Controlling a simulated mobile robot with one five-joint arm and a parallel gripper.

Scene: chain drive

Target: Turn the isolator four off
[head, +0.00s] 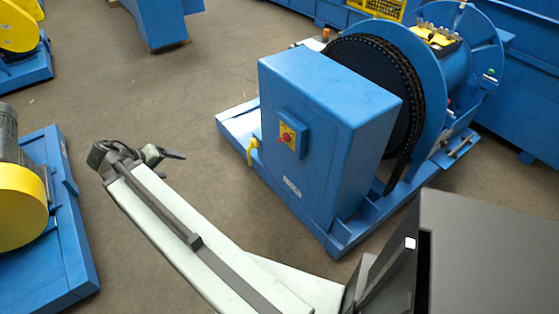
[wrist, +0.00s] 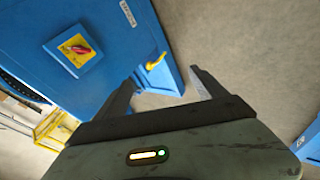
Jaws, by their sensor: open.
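The isolator is a red rotary handle on a yellow plate (head: 288,137) on a small blue box, fixed to the side of a large blue cabinet (head: 330,110). It also shows in the wrist view (wrist: 76,50), upper left, with the red handle lying at a slant. No number is readable on it. My gripper (head: 178,155) is in the air to the left of the cabinet, apart from the isolator. In the wrist view its two dark fingers (wrist: 165,88) are spread with nothing held between them. The isolator lies to the left of the fingers there.
A yellow hook-like part (head: 252,147) sits low on the cabinet's left edge; it also shows near the fingers (wrist: 156,62). A chain wheel and blue drum (head: 455,60) stand behind the cabinet. Blue machines with yellow guards (head: 22,205) stand at left. Grey floor (head: 150,100) between is clear.

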